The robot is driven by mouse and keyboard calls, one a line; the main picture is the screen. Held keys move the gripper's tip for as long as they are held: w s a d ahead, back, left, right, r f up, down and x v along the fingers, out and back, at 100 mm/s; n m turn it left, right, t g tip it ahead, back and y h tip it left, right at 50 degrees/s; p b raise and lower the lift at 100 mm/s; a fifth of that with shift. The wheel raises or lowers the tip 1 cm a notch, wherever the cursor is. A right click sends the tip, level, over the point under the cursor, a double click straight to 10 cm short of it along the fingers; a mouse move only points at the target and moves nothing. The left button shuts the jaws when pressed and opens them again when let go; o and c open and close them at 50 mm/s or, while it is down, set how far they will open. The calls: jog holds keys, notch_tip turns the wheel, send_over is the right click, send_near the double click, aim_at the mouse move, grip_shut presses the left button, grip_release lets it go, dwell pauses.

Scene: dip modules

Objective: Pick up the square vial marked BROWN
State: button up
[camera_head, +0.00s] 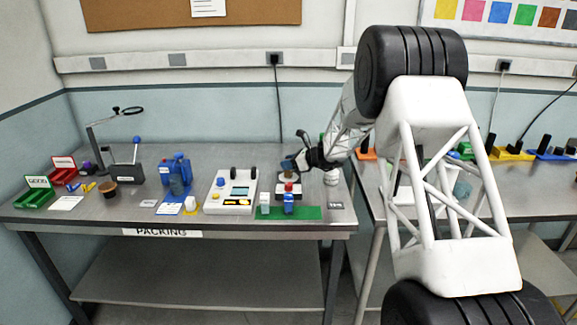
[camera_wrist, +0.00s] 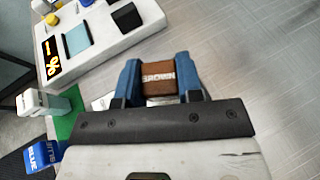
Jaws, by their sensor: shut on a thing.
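The brown square vial (camera_wrist: 158,78) shows the word BROWN on its face in the wrist view. It sits between the two blue fingers of my gripper (camera_wrist: 160,82), which is shut on it. In the head view my gripper (camera_head: 293,164) is above the back of the packing table, behind the green mat (camera_head: 308,213); the vial is hard to make out there. A blue vial marked BLUE (camera_wrist: 42,157) and a pale vial (camera_wrist: 32,102) stand to the left of my gripper in the wrist view. In the head view the blue vial (camera_head: 289,204) and the pale vial (camera_head: 265,204) are on the green mat.
A white instrument with a screen (camera_head: 232,192) stands left of the mat. A white round container (camera_head: 331,177) is right of my gripper.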

notch_tip(320, 180, up, 18)
dwell(0.6)
dwell(0.6)
